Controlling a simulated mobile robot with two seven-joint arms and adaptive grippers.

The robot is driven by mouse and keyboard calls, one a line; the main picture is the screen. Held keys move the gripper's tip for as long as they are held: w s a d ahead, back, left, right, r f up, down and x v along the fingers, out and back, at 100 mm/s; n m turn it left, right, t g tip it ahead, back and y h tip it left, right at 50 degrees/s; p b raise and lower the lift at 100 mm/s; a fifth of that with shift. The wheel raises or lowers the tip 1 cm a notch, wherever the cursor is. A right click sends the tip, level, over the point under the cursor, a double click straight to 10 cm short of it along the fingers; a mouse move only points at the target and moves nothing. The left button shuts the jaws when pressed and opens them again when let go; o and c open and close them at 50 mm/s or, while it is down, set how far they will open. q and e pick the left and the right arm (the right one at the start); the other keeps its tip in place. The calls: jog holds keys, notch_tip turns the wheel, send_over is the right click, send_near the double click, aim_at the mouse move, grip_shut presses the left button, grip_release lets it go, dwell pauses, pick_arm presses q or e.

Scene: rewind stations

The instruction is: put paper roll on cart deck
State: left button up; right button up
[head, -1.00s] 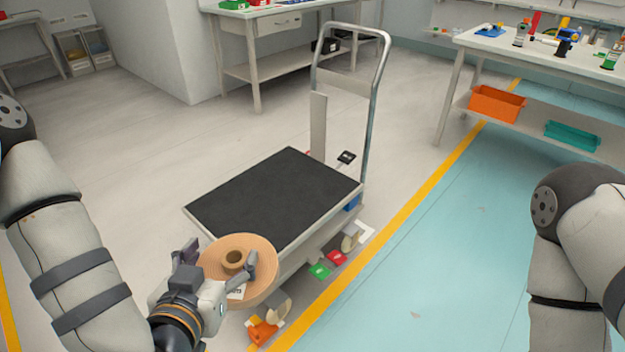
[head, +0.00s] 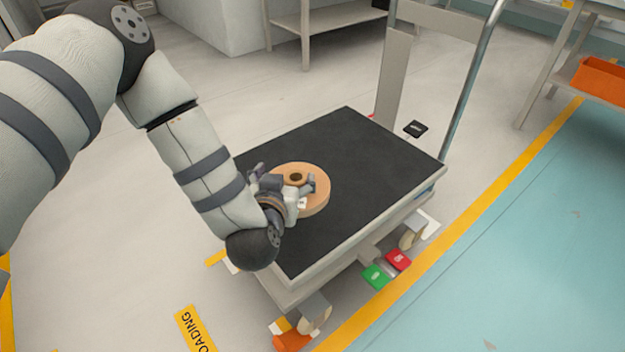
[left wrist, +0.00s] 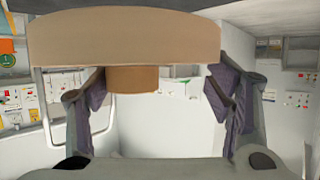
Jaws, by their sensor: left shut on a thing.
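The paper roll (head: 318,192) is a flat tan disc with a brown core standing up in its middle. It is over the front left part of the cart's black deck (head: 372,160), lying about flat. I cannot tell whether it touches the deck or hangs just above it. My left gripper (head: 285,182) is shut on the roll at its core, with a finger on either side. In the left wrist view the roll (left wrist: 125,40) fills the top, its core between the fingers. My right gripper is not in view.
The cart's upright handle (head: 470,90) rises at the back right of the deck. Red (head: 399,260) and green (head: 375,277) pedals stick out at the cart's near side. An orange bin (head: 602,80) sits on a shelf at the far right. The deck's back half is clear.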

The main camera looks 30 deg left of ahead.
aim_at(276, 170)
pick_arm(q)
jog(key=w+a+f, duration=0.1)
jog(key=w+a+b, duration=0.1)
jog(key=a, duration=0.1)
jog(key=w+a+f, duration=0.1)
jog(key=shift+w+a+f, duration=0.3)
jog(key=shift+f, duration=0.05)
jog(key=w+a+f+b, duration=0.1)
jog(key=f, duration=0.1)
jog(key=w+a+f+b, duration=0.1)
jog(key=a+f, duration=0.1)
jog(key=w+a+f+b, duration=0.1)
jog(key=w+f, duration=0.1)
jog(key=shift+w+a+f, duration=0.1)
jog(key=shift+a, duration=0.2)
notch_tip(276, 170, down, 4)
jog(key=shift+w+a+r+b, duration=0.1)
jog(key=shift+r+b, duration=0.1)
jog(key=shift+b, duration=0.95)
jog(key=shift+r, duration=0.2)
jog(key=shift+f, duration=0.1)
jog(key=o, duration=1.3)
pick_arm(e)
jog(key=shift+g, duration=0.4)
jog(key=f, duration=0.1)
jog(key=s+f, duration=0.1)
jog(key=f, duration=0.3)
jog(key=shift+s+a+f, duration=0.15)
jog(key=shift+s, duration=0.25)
